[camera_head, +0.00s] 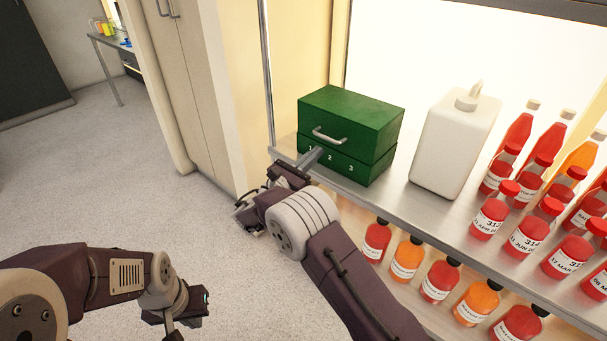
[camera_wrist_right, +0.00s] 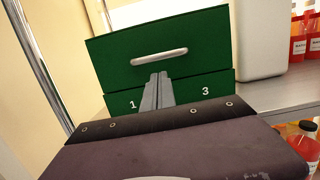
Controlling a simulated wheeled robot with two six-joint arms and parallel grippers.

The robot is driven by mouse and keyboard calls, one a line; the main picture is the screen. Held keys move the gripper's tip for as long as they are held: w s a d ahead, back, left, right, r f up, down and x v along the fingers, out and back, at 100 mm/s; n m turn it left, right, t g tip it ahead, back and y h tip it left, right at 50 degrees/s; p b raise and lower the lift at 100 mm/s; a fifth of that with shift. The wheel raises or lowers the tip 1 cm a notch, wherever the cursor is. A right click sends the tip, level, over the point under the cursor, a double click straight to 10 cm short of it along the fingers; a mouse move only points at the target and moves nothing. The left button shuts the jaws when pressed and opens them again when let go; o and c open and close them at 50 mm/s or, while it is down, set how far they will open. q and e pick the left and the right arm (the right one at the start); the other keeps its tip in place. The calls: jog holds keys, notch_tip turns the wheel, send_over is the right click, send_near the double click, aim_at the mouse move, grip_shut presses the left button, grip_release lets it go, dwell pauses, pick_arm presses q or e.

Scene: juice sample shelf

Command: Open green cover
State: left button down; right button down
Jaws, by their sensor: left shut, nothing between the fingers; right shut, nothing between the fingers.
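The green cover (camera_head: 350,115) is the upper part of a green box on the shelf, with a silver handle (camera_head: 329,136) on its front. It sits closed on the lower part (camera_head: 345,164), which is numbered 1, 2, 3. In the right wrist view the cover (camera_wrist_right: 200,58) and handle (camera_wrist_right: 159,57) are straight ahead. My right gripper (camera_head: 314,154) is shut and empty, its fingertips just below the handle, in front of the number 2. I cannot tell if they touch the box. My left gripper (camera_head: 172,335) is low at the left, far from the box, partly cut off by the frame.
Several red and orange juice bottles (camera_head: 490,218) fill the shelf (camera_head: 410,205) further right, and more stand on the level below (camera_head: 440,280). A metal post (camera_head: 267,75) rises left of the box. The floor at left is clear.

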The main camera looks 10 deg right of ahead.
pick_arm(q)
jog(key=shift+f, duration=0.3)
pick_arm(e)
jog(key=shift+w+d+r, duration=0.15)
jog(key=shift+d+r, duration=0.05)
jog(key=shift+r, duration=0.25)
jog(key=shift+w+d+r, duration=0.15)
jog(key=shift+d+r, duration=0.05)
jog(key=shift+r, duration=0.2)
pick_arm(q)
jog(key=shift+r, duration=0.1)
